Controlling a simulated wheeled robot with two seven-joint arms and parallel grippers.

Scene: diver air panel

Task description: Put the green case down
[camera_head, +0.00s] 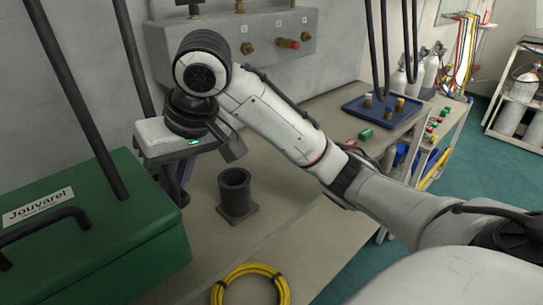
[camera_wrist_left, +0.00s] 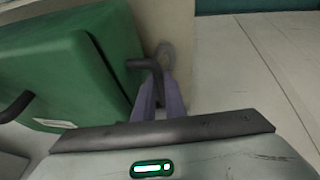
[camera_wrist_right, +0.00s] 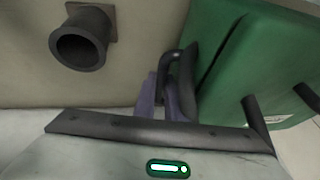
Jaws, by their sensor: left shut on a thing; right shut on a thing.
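The green case (camera_head: 105,245) with a "Jouvarel" label is at the left of the head view, over or on the bench; I cannot tell whether its underside touches. My right gripper (camera_wrist_right: 165,95) is shut on a dark side handle (camera_wrist_right: 182,75) of the case. In the head view this gripper (camera_head: 178,182) is beside the case's right end, partly hidden by its own wrist. My left gripper (camera_wrist_left: 159,95) is shut on the opposite side handle (camera_wrist_left: 147,65). It is out of the head view. The case (camera_wrist_left: 75,65) fills the left of the left wrist view.
A dark cylindrical holder (camera_head: 236,190) stands on the bench right of the case, near a coiled yellow hose (camera_head: 250,275). Dark upright bars (camera_head: 80,95) cross the view by the case. A grey valve panel (camera_head: 275,45) and a blue tray (camera_head: 382,111) are farther back.

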